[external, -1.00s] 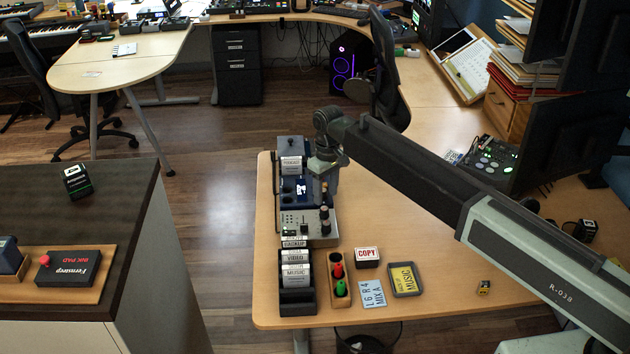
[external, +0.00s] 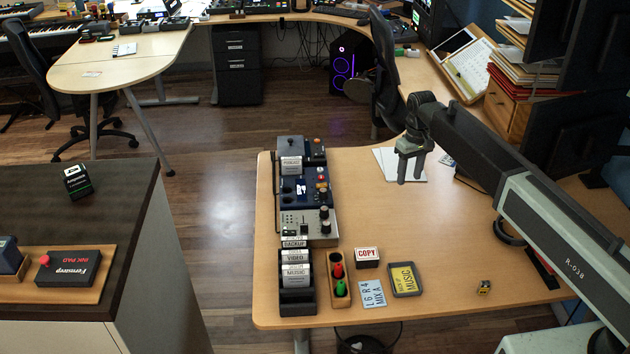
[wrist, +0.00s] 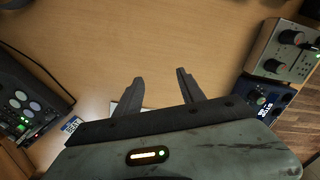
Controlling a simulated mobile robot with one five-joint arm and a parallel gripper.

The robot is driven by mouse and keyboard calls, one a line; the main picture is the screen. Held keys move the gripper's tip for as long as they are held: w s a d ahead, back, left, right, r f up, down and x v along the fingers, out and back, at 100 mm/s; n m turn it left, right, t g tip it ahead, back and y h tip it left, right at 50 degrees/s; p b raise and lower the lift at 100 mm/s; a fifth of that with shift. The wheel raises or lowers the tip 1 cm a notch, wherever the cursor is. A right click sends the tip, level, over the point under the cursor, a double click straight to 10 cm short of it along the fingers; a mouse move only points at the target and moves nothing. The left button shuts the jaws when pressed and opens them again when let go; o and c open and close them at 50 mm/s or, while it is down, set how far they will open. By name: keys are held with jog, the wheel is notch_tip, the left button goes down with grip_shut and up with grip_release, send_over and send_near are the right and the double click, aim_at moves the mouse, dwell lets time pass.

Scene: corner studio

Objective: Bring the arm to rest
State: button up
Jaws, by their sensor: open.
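My gripper (external: 411,168) hangs at the end of my arm over the far right part of the wooden table (external: 430,220). Its fingers point down. In the wrist view my gripper (wrist: 160,92) shows two dark fingers spread apart with nothing between them but bare table. A white sheet (external: 385,160) lies on the table partly hidden behind the gripper.
Audio units (external: 308,190) stand along the table's left edge, with a label rack (external: 296,280) in front. A marker holder (external: 340,280), COPY box (external: 367,257), and yellow MUSIC plate (external: 405,279) lie nearby. The table's middle is clear. A dark monitor (external: 580,135) stands at right.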

jog(key=s+d+m, duration=0.2)
jog(key=s+d, duration=0.6)
jog(key=d, duration=0.7)
jog(key=s+d+m, duration=0.2)
jog(key=s+d, duration=0.5)
jog(key=s, duration=0.7)
jog(key=shift+d+m, duration=0.15)
jog(key=shift+m, duration=0.15)
